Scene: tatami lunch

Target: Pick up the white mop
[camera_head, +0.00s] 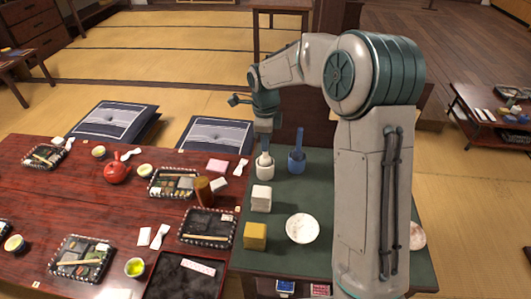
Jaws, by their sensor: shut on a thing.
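The white mop (264,168) stands upright near the far left corner of the dark green table (290,188). It is a small white object with a wide lower part. My gripper (264,148) comes down from above and is shut on its upper end. The fingers hide the top of the mop. I cannot tell whether its base still touches the table.
A blue mop-like object (297,160) stands close on the right. A white block (261,199), a yellow block (255,236) and a white bowl (302,228) are nearer. A red-brown table (60,205) with lunch trays adjoins on the left. My arm hides part of the green table.

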